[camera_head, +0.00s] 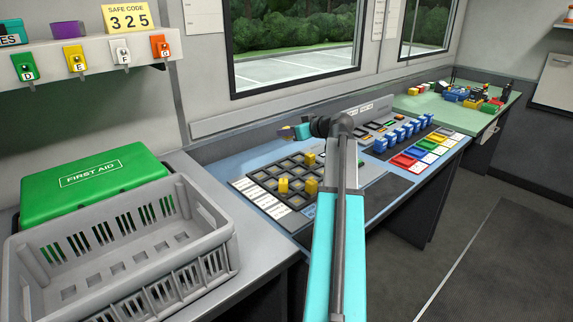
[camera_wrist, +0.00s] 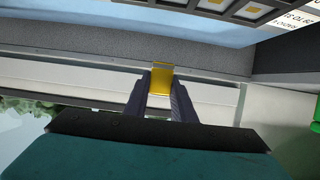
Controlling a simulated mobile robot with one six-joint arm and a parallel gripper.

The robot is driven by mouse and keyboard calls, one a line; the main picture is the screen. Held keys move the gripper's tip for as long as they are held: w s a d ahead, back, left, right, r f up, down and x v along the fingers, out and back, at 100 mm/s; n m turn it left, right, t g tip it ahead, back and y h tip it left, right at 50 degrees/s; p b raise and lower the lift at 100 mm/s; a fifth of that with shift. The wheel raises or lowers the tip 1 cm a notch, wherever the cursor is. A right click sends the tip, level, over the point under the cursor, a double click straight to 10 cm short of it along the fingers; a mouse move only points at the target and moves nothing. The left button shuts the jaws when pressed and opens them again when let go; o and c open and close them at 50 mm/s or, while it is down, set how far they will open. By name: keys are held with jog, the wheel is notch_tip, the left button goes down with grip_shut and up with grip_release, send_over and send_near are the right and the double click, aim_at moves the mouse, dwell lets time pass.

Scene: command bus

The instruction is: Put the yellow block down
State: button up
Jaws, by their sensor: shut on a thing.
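My gripper (camera_wrist: 161,92) is shut on a yellow block (camera_wrist: 162,68), which sticks out between the dark fingertips in the wrist view. In the head view my gripper (camera_head: 291,132) is raised over the far edge of the blue console, pointing left. The held block looks tiny there and is partly hidden by the fingers. Three other yellow blocks stand in the dark grid of square cells (camera_head: 264,176) on the console: one at the front (camera_head: 283,185), one to its right (camera_head: 311,187) and one farther back (camera_head: 310,158).
A grey crate (camera_head: 120,235) and a green first aid box (camera_head: 95,183) stand on the left counter. Blue switches (camera_head: 400,134) and coloured tiles (camera_head: 412,153) lie right of the grid. A white wall ledge (camera_head: 262,107) runs behind the console. A green table (camera_head: 430,108) with small blocks is at the far right.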

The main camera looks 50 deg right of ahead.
send_over(287, 164)
jog(key=shift+s+a+f, duration=0.1)
jog(key=shift+s+f, duration=0.05)
jog(key=shift+f, duration=2.95)
jog(key=shift+f+b, duration=0.3)
jog(key=shift+f, duration=1.6)
jog(key=shift+f, duration=0.2)
jog(key=o, duration=1.1)
jog(key=shift+r, duration=0.1)
jog(key=shift+c, duration=0.2)
jog(key=shift+r, duration=0.15)
jog(key=v, duration=1.2)
